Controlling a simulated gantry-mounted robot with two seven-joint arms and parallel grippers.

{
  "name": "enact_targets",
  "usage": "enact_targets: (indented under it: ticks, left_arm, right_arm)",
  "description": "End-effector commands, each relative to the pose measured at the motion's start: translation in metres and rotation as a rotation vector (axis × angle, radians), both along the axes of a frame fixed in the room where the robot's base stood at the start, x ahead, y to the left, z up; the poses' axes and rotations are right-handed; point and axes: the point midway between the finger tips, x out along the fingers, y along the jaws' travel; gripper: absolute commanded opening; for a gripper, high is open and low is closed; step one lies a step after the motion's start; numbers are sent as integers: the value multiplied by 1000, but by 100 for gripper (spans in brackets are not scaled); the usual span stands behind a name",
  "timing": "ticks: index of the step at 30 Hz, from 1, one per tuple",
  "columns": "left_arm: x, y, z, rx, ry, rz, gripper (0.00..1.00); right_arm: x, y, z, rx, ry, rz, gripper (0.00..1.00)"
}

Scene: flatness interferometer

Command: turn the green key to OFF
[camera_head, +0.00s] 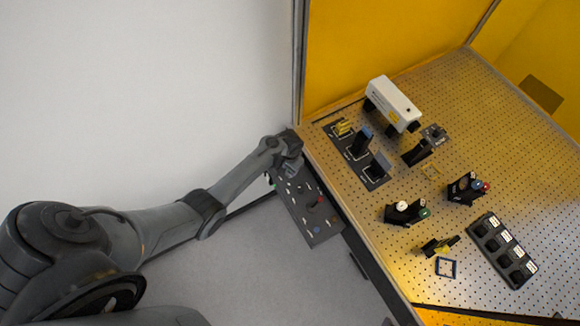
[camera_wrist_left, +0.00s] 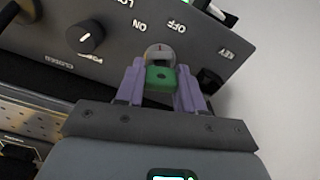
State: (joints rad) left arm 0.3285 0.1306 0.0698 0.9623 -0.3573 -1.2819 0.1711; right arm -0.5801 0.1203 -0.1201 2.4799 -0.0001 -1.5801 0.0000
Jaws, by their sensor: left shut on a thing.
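The green key (camera_wrist_left: 161,76) sits at a round metal lock (camera_wrist_left: 158,52) on the dark control panel (camera_wrist_left: 205,50). My left gripper (camera_wrist_left: 160,88) is shut on the key, with a purple finger on each side of it. The OFF and ON labels appear upside down beyond the lock, OFF to the right of ON. Which label the key points at cannot be told. In the head view my left gripper (camera_head: 290,165) is at the upper end of the panel (camera_head: 298,214) and hides the key. My right gripper is not in view.
A black knob (camera_wrist_left: 85,37) is beside the lock on the panel. A red control (camera_head: 317,201) and a blue button (camera_head: 316,230) are farther down it. The perforated table (camera_head: 460,110) beside the panel carries a white box (camera_head: 394,101), several optical mounts and a black rack (camera_head: 502,252).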

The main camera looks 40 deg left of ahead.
Motion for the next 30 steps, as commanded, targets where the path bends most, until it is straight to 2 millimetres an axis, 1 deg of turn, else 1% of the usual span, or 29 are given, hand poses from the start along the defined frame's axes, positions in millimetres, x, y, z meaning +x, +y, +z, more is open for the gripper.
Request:
enact_targets:
  ticks: [3,5,14,18,20,21,26,30]
  left_arm:
    - [-2,1,-2,0,4,-98,9]
    - [-2,0,-2,0,4,-128,9]
    - [-2,1,-3,0,4,-155,9]
    - [-2,1,-2,2,5,-294,9]
    - [-2,1,-3,1,5,-336,9]
    - [-3,0,-4,0,5,-335,42]
    - [-2,0,-3,0,3,-332,66]
    - [-1,0,-2,0,2,-331,67]
  right_arm:
    - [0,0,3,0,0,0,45]
    - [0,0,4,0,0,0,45]
    - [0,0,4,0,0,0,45]
    - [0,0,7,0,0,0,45]
    - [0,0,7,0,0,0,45]
    - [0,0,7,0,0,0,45]
    - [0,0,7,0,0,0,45]
    - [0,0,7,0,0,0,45]
